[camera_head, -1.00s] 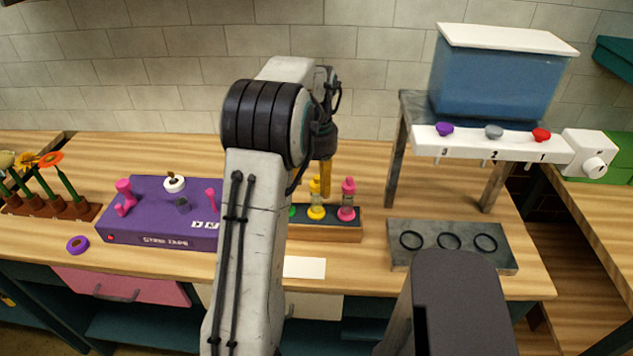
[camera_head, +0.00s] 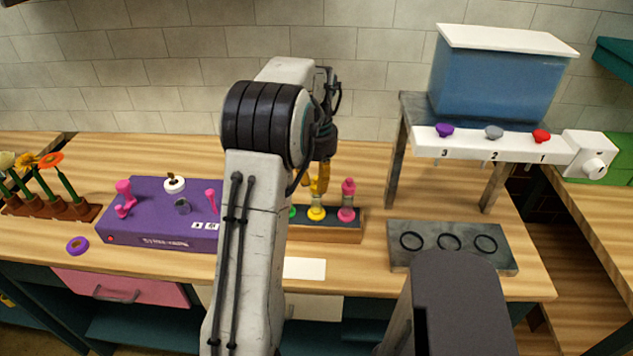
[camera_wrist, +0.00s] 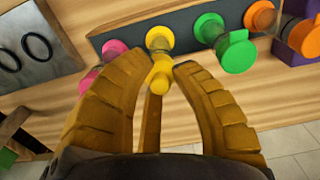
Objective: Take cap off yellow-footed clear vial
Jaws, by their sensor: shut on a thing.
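The yellow-footed clear vial (camera_head: 316,213) stands upright in a dark-topped wooden rack (camera_head: 333,236), between a green-footed vial (camera_wrist: 205,28) and a pink-footed vial (camera_head: 346,213). My gripper (camera_head: 319,188) is over the yellow-footed vial. In the wrist view, my gripper's yellow fingers (camera_wrist: 158,65) are closed in around the yellow cap (camera_wrist: 158,80), with one finger on each side and a third behind. The cap appears still at the top of the vial, in line with its yellow foot (camera_wrist: 160,38). In the head view, the fingers hide most of the cap.
The pink cap (camera_head: 348,187) is close beside my gripper. The green cap (camera_wrist: 236,52) is on the other side. A purple box (camera_head: 160,215) is at left, a grey plate with rings (camera_head: 425,258) at right. A white card (camera_head: 304,268) lies in front.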

